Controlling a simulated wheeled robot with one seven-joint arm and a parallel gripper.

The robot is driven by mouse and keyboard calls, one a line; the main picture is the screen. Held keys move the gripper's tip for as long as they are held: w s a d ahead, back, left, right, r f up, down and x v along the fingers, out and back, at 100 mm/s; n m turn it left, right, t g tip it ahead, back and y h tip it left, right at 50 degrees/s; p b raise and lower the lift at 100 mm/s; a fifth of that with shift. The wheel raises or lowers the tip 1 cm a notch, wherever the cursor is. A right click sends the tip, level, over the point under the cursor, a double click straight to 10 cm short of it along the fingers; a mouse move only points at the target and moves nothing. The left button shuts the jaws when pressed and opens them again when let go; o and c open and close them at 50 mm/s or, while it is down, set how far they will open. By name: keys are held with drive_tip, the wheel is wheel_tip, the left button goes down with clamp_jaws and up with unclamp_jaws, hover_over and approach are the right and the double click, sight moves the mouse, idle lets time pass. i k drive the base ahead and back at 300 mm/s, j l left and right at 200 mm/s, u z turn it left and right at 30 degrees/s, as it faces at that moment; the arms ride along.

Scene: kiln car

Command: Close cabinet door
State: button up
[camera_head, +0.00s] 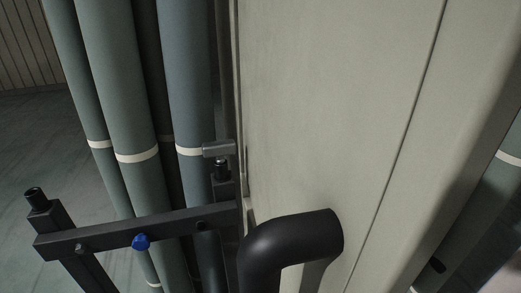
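A pale beige cabinet (330,110) fills the middle and right of the head view. A thin dark seam runs slanting down its face, between a broad flat panel on the left and a narrower panel (450,150) on the right. I cannot tell which panel is the door, or whether it stands ajar. A small grey metal block (218,149) sits at the cabinet's left edge. A thick black bent tube (290,238) stands in front of the lower panel; I cannot tell whether it touches it. My gripper is not in view.
Several grey-green upright pipes (118,100) with white bands stand left of the cabinet, and another pipe (508,165) shows at right. Bare floor (45,150) shows at far left.

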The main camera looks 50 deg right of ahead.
sight(370, 127)
drive_tip(key=i+l, duration=0.2)
drive_tip(key=k+j+u, duration=0.25)
drive_tip(key=j, duration=0.35)
drive_tip(key=k+j+u, duration=0.25)
drive_tip(key=k+j, duration=0.15)
drive_tip(key=j, duration=0.3)
drive_tip(key=k+j+u, duration=0.15)
drive_tip(key=j, duration=0.25)
